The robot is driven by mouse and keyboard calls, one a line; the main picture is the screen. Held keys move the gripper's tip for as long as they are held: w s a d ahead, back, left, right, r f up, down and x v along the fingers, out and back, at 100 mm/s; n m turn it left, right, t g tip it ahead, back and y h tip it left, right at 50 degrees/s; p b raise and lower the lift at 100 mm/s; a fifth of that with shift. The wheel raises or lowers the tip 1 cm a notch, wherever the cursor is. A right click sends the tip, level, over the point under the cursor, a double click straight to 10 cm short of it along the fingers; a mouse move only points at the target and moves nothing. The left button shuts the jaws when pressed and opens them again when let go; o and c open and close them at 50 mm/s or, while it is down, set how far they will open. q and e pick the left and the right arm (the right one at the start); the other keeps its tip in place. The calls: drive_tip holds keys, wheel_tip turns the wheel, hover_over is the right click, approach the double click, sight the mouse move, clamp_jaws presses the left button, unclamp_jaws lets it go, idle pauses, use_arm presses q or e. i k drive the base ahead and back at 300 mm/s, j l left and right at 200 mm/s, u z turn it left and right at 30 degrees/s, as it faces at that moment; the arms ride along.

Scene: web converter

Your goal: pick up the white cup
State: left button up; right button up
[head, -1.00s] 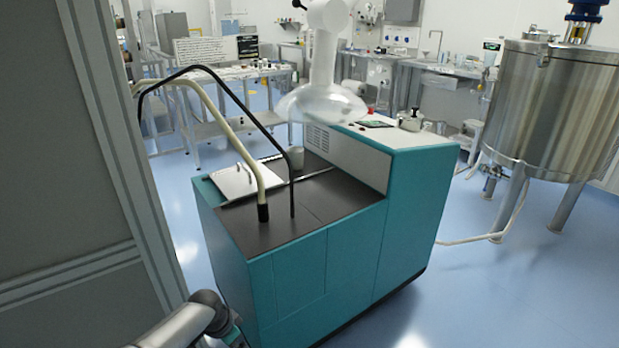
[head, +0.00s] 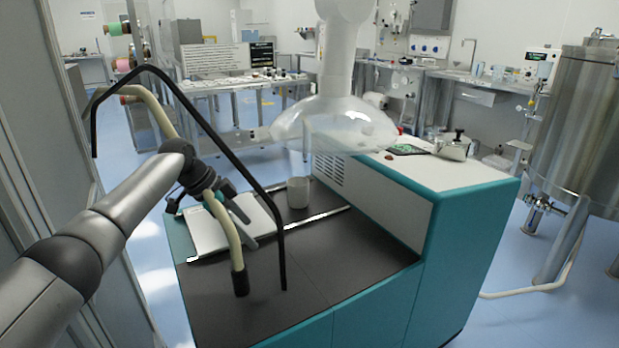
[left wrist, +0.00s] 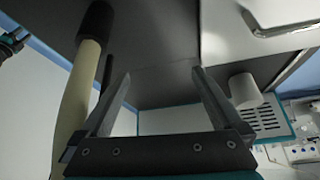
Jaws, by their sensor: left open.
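The white cup (head: 298,192) stands upright on the dark top of the teal cabinet, beside its pale raised side panel. In the left wrist view the cup (left wrist: 245,91) shows to the right, outside the fingers. My left gripper (head: 240,220) is open over the cabinet top, left of the cup and apart from it. In the left wrist view its two fingers (left wrist: 162,76) are spread with nothing between them. The beige hose partly hides the gripper in the head view. My right gripper is not in view.
A beige hose (head: 225,235) and a black hose (head: 281,250) rise from the cabinet top, close to my left arm. A white lid (head: 205,236) lies left of the cup. A clear hood (head: 335,125) hangs above and behind the cup. The dark cabinet top (head: 345,262) is bare in front.

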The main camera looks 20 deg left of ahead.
sight(298, 193)
drive_tip(key=i+j, duration=0.1)
drive_tip(key=i, duration=0.75)
